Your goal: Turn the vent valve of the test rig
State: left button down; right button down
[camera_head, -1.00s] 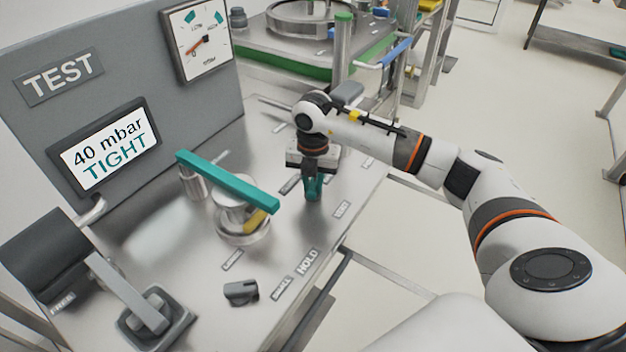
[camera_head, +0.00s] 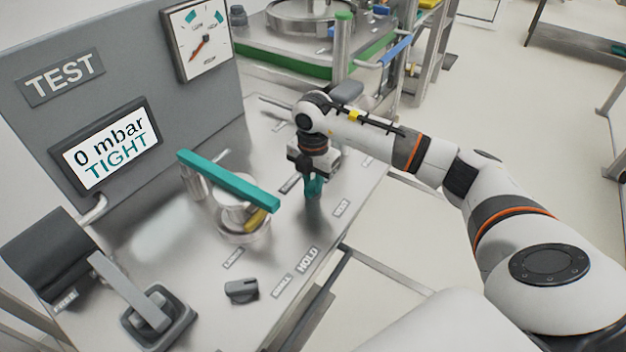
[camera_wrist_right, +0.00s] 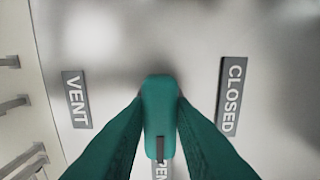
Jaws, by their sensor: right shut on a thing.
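The vent valve's teal handle (camera_wrist_right: 160,112) stands between the two teal fingers of my right gripper (camera_wrist_right: 160,125) in the right wrist view. The fingers are shut on it from both sides. A dark mark on the handle points to the bottom of that view, over a label partly hidden by the handle and fingers. The VENT label (camera_wrist_right: 77,99) lies to the left and the CLOSED label (camera_wrist_right: 230,96) to the right. In the head view my right gripper (camera_head: 313,188) points down at the rig's steel top (camera_head: 180,265) and mostly hides the valve. My left gripper is not in view.
The display (camera_head: 105,146) reads 0 mbar TIGHT, below a dial gauge (camera_head: 198,42). A long teal lever (camera_head: 228,181) over a round steel fitting lies left of my right gripper. A dark knob (camera_head: 241,291) and a grey lever (camera_head: 130,290) are nearer the front.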

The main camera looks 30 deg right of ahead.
aim_at(313, 183)
jog(key=c, duration=1.2)
grip_release()
jog(key=shift+c, duration=0.2)
notch_tip(313, 183, up, 12)
jog(key=b, duration=0.1)
jog(key=shift+b, duration=0.4)
